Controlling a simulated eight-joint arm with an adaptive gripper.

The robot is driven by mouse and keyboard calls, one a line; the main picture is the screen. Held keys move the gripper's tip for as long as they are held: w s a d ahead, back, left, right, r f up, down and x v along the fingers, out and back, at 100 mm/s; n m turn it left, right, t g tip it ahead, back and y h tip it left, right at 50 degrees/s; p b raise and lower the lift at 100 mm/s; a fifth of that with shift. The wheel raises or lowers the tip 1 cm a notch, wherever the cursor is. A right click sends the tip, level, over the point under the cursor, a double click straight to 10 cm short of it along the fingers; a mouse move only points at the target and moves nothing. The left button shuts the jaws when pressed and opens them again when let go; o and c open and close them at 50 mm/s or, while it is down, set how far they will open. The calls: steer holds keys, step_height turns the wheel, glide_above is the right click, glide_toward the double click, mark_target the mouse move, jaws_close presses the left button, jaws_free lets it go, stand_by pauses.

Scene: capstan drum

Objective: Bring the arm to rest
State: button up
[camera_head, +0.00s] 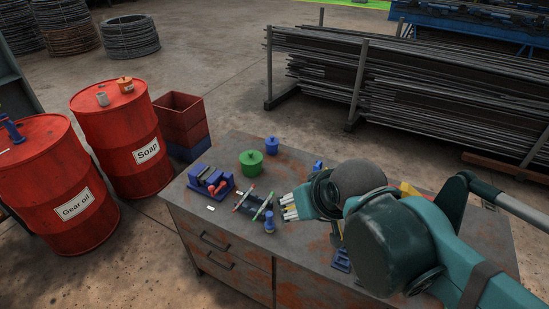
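My gripper (289,208) is over the middle of the workbench (297,242), pointing left. Its pale, yellow-marked fingers are small and seen from behind, so I cannot tell whether they are open or shut. I see nothing clearly held in them. My teal and dark grey arm reaches in from the lower right and hides the right part of the bench top. Just left of the fingers is a dark drum-like piece (252,202) with thin red and green rods across it. A small blue piece (269,222) stands just below left of the fingers.
A blue fixture (211,183), a green pot (251,163) and a blue pot (272,146) stand on the bench. Red drums (122,135) labelled Soap and Gear oil (61,181) stand left. Stacked crates (180,124) stand behind the bench; racked metal bars (440,95) lie beyond.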

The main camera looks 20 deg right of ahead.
steer(key=shift+f+b, duration=1.9)
steer(key=shift+f, duration=0.15)
